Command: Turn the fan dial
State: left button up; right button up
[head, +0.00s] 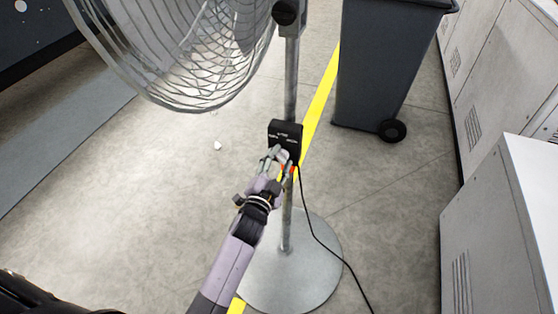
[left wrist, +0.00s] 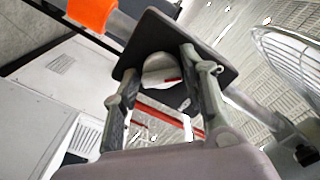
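The fan dial (left wrist: 162,70) is a pale round knob with a red mark on a black control box (left wrist: 205,40). In the head view the box (head: 285,134) is mounted on the fan's pole, below the fan head. My left gripper (head: 279,160) is at the lower front of the box. In the left wrist view the fingers of this gripper (left wrist: 160,75) are spread, one on each side of the dial. I cannot tell whether either finger touches it. The head view mostly hides the dial behind the gripper. My right gripper is not in view.
The fan cage (head: 190,55) fills the upper left. A round grey base (head: 310,265) carries the pole, and a black cable (head: 321,240) runs down to the floor. A grey wheeled bin (head: 385,65) stands behind. White cabinets (head: 500,215) line the right. Floor left of the fan is open.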

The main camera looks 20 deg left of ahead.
pick_arm(q)
jog(key=shift+o, duration=1.2)
jog(key=s, duration=1.2)
jog(key=shift+a, duration=0.2)
